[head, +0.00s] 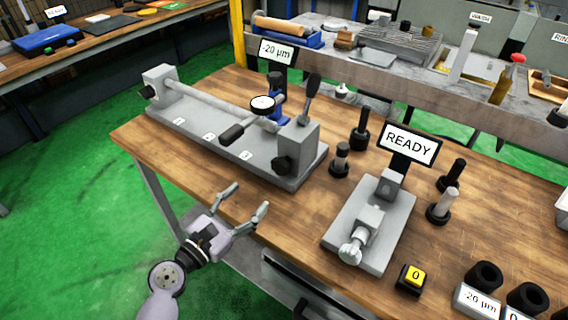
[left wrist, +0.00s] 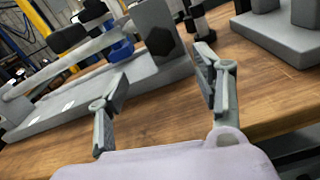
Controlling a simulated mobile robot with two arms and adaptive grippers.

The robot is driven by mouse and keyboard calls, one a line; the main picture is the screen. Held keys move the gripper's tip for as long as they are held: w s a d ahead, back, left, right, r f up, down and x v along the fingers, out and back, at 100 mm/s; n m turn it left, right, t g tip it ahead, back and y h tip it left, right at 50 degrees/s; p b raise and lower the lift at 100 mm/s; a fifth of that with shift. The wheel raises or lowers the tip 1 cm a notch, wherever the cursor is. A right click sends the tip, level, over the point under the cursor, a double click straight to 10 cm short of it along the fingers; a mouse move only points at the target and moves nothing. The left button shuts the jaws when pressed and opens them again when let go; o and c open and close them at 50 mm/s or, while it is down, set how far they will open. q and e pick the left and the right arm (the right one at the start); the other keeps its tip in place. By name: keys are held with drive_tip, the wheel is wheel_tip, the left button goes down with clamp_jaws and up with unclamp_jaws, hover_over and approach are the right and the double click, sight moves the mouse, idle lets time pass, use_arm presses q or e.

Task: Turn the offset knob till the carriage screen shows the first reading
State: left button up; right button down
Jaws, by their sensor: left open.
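The carriage screen (head: 277,52) reads "-20 µm" above the blue carriage (head: 277,105) with its round dial gauge (head: 262,103). The carriage stands on the long grey measuring bench (head: 188,136). A dark faceted knob (head: 283,165) sits on the bench's near right end block, and it also shows in the left wrist view (left wrist: 160,41). A black handle (head: 233,134) sticks out in front of the carriage. The frames do not label which is the offset knob. My left gripper (head: 249,198) is open and empty, before the table's front edge, apart from the near knob.
A grey fixture (head: 343,221) with a "READY" screen (head: 409,145) stands right of the bench. Black posts (head: 360,130) stand between them. A yellow "0" button (head: 415,276) and black rings lie at front right. Bare wood (head: 305,205) lies between bench and fixture.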

sight(278, 169)
use_arm(q)
drive_tip(key=x, duration=1.4)
drive_tip(key=shift+f, duration=0.1)
use_arm(e)
drive_tip(key=shift+w+d+r, duration=0.15)
drive_tip(key=shift+d+r, duration=0.2)
drive_tip(key=shift+d, duration=0.15)
use_arm(q)
drive_tip(key=c, duration=1.2)
use_arm(e)
drive_tip(key=shift+a, duration=0.15)
